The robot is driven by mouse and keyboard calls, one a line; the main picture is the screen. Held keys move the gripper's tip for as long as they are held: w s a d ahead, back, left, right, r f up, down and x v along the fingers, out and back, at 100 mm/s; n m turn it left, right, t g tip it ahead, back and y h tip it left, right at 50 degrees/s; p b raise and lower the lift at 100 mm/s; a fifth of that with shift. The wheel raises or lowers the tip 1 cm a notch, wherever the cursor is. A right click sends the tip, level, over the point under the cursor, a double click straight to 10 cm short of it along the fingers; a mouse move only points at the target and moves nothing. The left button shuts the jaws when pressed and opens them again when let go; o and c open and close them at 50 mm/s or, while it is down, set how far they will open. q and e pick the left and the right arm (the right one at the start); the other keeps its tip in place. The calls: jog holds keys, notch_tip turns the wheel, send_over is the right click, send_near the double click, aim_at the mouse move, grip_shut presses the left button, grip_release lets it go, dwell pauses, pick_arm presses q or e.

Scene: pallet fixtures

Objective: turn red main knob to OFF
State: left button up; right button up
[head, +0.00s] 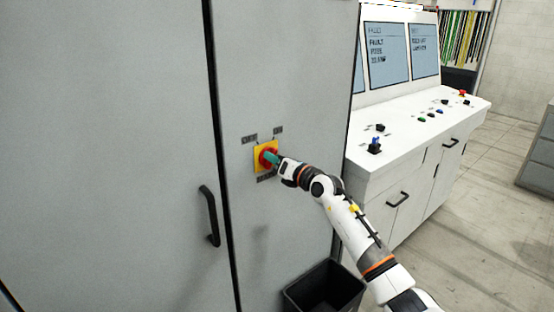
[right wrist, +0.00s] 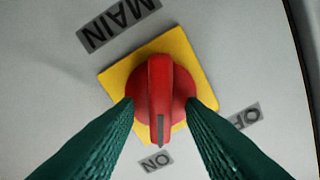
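The red main knob (right wrist: 160,85) sits on a yellow square plate (right wrist: 202,75) on the grey cabinet door. In the right wrist view its raised grip points down, its dark mark toward the ON label (right wrist: 157,161). The OFF label (right wrist: 244,117) lies right of that, and the MAIN label (right wrist: 118,22) is at the top left. My right gripper (right wrist: 160,105) is open, with its green fingers either side of the raised grip and gaps beside it. In the head view the right gripper (head: 271,157) partly covers the red knob (head: 264,154). My left gripper is not in view.
A black door handle (head: 209,216) is left of the knob on the cabinet. A black bin (head: 325,288) stands below my right arm. A white control console (head: 400,130) with screens, small knobs and buttons stands to the right. Open floor lies beyond it.

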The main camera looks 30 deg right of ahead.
jog(key=shift+c, duration=0.6)
grip_shut()
jog(key=shift+a+n+b, duration=0.15)
jog(key=shift+n+b, duration=1)
jog(key=shift+n, duration=0.85)
jog(key=shift+a+n+b, duration=0.15)
jog(key=shift+n+b, duration=1)
jog(key=shift+n, duration=0.85)
jog(key=shift+a+n+b, duration=0.15)
jog(key=shift+n+b, duration=1)
jog(key=shift+n, duration=0.85)
